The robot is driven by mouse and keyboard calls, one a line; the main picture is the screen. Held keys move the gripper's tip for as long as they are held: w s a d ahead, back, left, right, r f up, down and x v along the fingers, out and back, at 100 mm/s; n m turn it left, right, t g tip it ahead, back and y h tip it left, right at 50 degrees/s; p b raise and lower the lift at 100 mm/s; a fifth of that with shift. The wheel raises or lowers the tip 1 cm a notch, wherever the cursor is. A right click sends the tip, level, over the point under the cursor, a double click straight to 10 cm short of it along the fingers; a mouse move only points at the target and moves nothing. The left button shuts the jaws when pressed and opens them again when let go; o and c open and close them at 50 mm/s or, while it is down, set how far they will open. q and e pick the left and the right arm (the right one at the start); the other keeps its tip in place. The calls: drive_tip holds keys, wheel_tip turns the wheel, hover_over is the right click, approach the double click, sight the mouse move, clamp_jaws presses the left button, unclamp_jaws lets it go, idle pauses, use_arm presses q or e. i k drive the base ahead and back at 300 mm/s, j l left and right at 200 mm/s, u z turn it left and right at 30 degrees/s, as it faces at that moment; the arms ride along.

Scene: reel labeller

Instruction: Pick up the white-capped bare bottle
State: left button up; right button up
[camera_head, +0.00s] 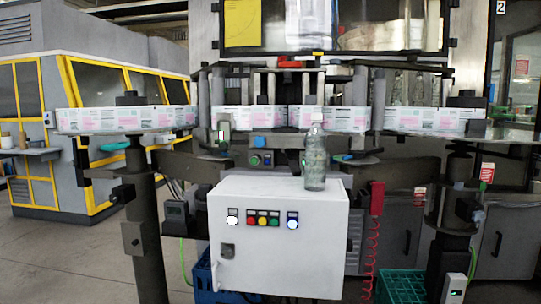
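The white-capped bare bottle (315,160) is clear and greenish, with no label. It stands upright near the right end of the top of a white control box (270,250). Its white cap (317,116) is in front of the row of printed labels behind it. Neither of my grippers shows in the head view, and nothing touches the bottle.
The box front has several coloured buttons (263,218). Label reels (125,119) and machine posts stand behind and beside the box. A red coiled cord (372,245) hangs at the right. A green crate (402,287) sits low on the right.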

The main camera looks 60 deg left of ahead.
sight(316, 157)
drive_tip(key=u, duration=1.45)
